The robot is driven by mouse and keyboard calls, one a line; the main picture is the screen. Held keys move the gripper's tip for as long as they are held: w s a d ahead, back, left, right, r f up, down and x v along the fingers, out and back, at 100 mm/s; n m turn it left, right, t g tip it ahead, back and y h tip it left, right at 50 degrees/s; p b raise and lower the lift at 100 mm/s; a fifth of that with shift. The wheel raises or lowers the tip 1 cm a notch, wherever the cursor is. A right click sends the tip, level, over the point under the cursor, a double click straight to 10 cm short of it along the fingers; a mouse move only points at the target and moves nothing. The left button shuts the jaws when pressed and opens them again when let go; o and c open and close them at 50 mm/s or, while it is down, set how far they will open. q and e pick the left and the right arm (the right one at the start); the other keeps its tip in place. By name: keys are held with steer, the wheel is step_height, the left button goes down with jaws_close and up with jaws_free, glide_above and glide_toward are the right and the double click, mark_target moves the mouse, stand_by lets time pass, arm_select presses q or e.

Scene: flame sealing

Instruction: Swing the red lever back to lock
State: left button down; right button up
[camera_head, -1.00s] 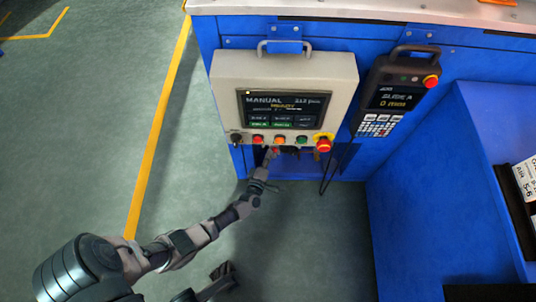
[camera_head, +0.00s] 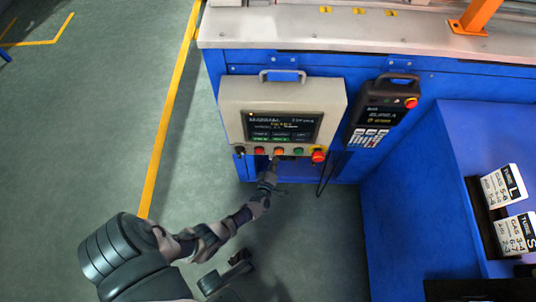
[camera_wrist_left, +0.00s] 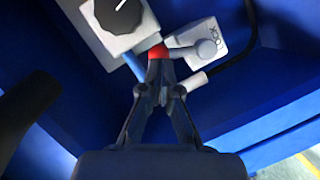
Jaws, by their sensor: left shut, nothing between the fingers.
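My left gripper (camera_head: 275,161) reaches up just under the front of the beige control panel (camera_head: 335,105), below its row of buttons. In the left wrist view the left gripper (camera_wrist_left: 160,68) is shut and empty, with its fingertips together. A small red part (camera_wrist_left: 158,51) shows right at the fingertips, mostly hidden behind them; it may be the red lever, and I cannot tell if they touch. Beside it is a pale plate (camera_wrist_left: 198,33) marked LOCK with a grey rounded knob (camera_wrist_left: 207,48).
The panel bears several coloured buttons and a red emergency stop (camera_head: 318,156). A handheld pendant (camera_head: 380,112) hangs to its right, above a thin black cable. The blue bench (camera_head: 420,190) juts forward at right, with labelled racks. The grey floor at left is clear.

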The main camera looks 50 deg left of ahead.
arm_select(q)
steer(key=w+m, duration=0.1)
steer(key=w+d+f+m+g, duration=0.1)
steer(key=d+m, duration=0.1)
steer(key=m, duration=0.1)
steer(key=shift+w+d+f+g+y, duration=0.1)
steer(key=shift+w+f+g+y, duration=0.05)
steer(key=shift+w+g+y, duration=0.2)
steer(key=shift+w, duration=0.2)
stand_by(0.3)
stand_by(0.3)
